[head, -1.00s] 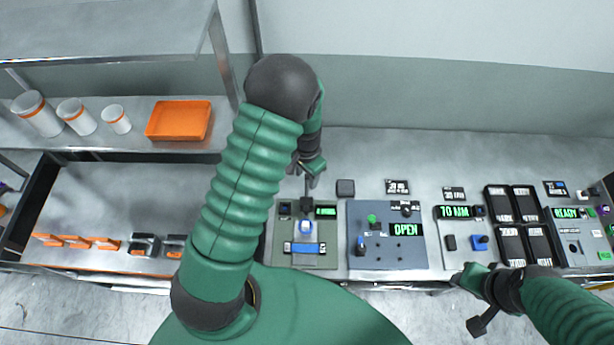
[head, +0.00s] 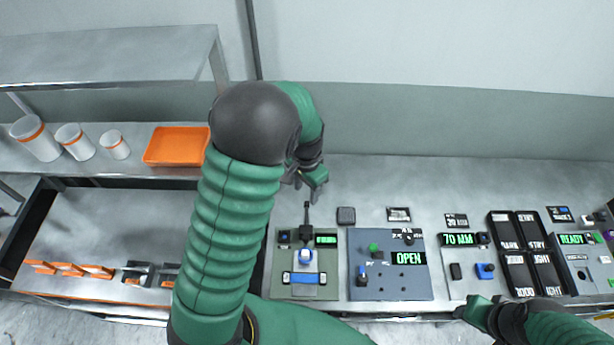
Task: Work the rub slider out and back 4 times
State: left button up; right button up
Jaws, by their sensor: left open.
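I take the blue knob to be the rub slider, but cannot tell for certain. A small green display (head: 326,239) is lit at the panel's upper right; its text is unreadable. My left gripper (head: 311,188) is open and empty, above and beyond the panel's back edge, apart from the stem and knob. My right gripper (head: 472,308) is low at the right, near the bench's front edge; its jaws are unclear.
A blue-grey panel (head: 394,280) reading OPEN stands to the right, then a panel reading 70 MM (head: 458,265), black tiles (head: 526,250) and a READY panel (head: 577,255). An orange tray (head: 176,145) and white canisters (head: 73,141) sit left.

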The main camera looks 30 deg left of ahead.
pick_arm(q)
notch_tip(320, 180, up, 10)
jog(key=b, duration=0.2)
jog(key=shift+d+r, duration=0.2)
jog(key=shift+a+b, duration=0.1)
jog(key=shift+b, duration=0.2)
